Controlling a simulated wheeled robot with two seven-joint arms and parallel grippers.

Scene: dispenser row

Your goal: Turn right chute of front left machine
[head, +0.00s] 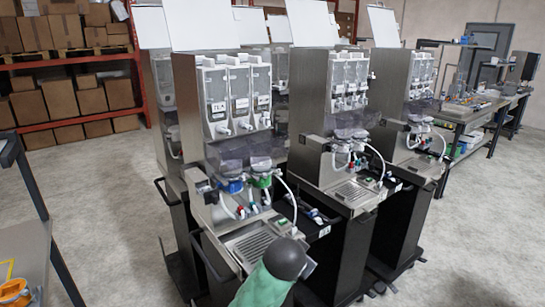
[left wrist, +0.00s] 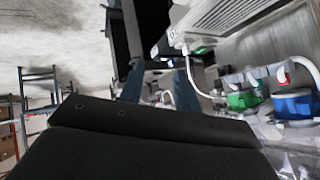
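The front left machine (head: 235,150) is a steel dispenser with several clear canisters. Low on its front are two chutes: the left one has a blue collar (head: 232,187), the right chute a green collar (head: 262,180). In the left wrist view, the machine appears turned over, with the green collar (left wrist: 242,99) and the blue collar (left wrist: 293,104) at the right. My left gripper (left wrist: 162,64) shows two dark blue-grey fingers apart, with nothing between them, to the left of the green collar. A black part of mine hides the lower wrist view. My right gripper is in neither view.
Another machine (head: 340,120) stands close at the right, with more behind. A drip tray (head: 252,243) juts out below the chutes. A shelf with boxes (head: 60,98) is at the back left; a workbench (head: 470,115) is at the back right.

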